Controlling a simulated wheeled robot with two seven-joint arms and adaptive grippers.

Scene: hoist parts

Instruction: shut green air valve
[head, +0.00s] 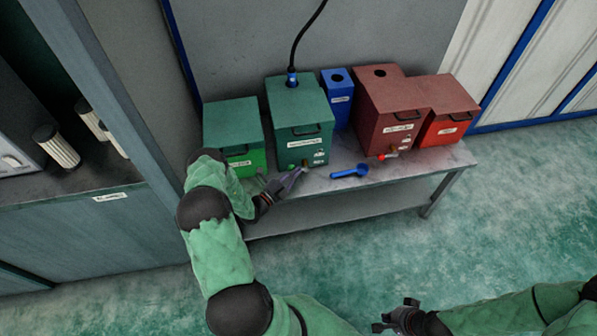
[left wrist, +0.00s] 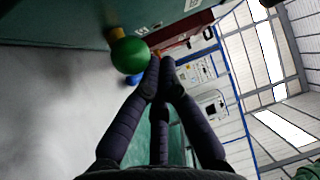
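The green air valve has a round green knob (head: 291,167) and a brass body (head: 305,163), low on the front of the dark green box (head: 297,120). In the left wrist view the green knob (left wrist: 130,55) is large, with brass behind it. My left gripper (head: 300,172) is right at the valve. Its fingertips (left wrist: 161,64) are together, beside the knob and not around it. I cannot tell whether they touch it. My right gripper (head: 388,320) is low in the head view, away from the bench; its finger state is unclear.
The boxes stand on a grey bench (head: 340,184). A blue wrench-like tool (head: 349,171) lies near its front edge. A dark red box (head: 390,100) has a red-knobbed valve (head: 382,157). A black hose (head: 297,45) enters the green box from above. A cabinet (head: 90,220) stands left.

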